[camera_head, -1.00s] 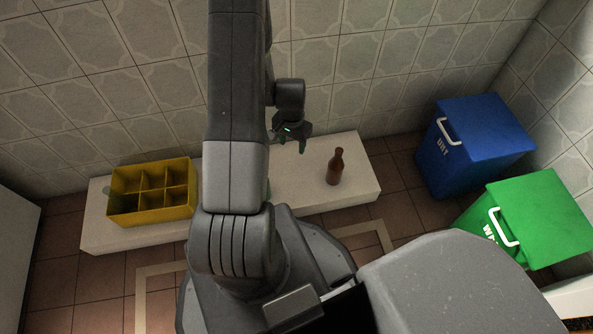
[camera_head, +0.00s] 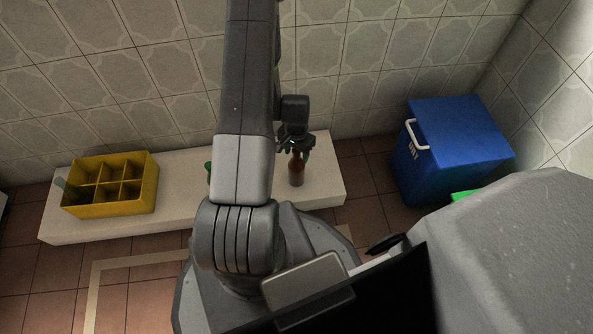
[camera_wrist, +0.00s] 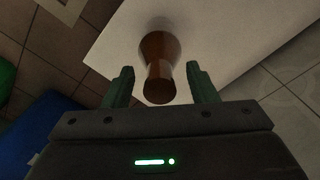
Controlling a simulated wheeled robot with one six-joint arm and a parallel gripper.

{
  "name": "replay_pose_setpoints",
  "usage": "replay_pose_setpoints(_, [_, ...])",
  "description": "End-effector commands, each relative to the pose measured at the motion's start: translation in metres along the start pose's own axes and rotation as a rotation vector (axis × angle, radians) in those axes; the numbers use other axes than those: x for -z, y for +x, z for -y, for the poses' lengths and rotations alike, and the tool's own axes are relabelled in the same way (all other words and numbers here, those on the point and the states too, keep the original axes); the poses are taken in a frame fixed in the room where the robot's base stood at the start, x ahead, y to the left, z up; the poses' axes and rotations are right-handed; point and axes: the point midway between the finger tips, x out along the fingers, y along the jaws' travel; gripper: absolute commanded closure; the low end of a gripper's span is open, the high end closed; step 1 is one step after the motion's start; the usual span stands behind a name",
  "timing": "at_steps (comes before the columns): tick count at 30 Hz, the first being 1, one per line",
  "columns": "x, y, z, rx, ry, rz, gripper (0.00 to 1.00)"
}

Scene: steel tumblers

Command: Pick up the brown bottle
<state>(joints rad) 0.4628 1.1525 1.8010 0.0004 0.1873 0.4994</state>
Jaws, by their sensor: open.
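The brown bottle (camera_head: 297,172) stands upright on the white bench, near its right end. My gripper (camera_head: 297,150) is at the bottle's upper part in the head view. In the wrist view the bottle (camera_wrist: 160,70) is seen from above, its neck pointing toward me. The two green fingers of my gripper (camera_wrist: 160,85) are open, one on each side of the neck, with gaps showing between fingers and glass.
The white bench (camera_head: 185,205) stands along the tiled wall. A yellow divided crate (camera_head: 110,205) is at its left end, with a green bottle (camera_head: 66,187) at its left edge. Another green object (camera_head: 208,170) shows partly behind my arm. A blue bin (camera_head: 455,150) and a mostly hidden green bin (camera_head: 463,195) stand right.

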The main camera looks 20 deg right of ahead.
Motion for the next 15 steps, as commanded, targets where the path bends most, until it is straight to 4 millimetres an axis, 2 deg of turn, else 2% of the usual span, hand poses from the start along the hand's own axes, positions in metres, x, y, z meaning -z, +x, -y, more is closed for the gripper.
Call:
replay_pose_setpoints(2, [0.0,-0.0006,-0.0001,0.0,0.0,0.0,0.5])
replay_pose_setpoints(9, [-0.0001,-0.0007,-0.0002,0.0,0.0,0.001,0.97])
replay_pose_setpoints(10, [-0.0001,-0.0007,-0.0002,0.0,0.0,0.001,1.0])
replay_pose_setpoints(15, [-0.0001,-0.001,-0.0002,0.0,0.0,0.0,1.0])
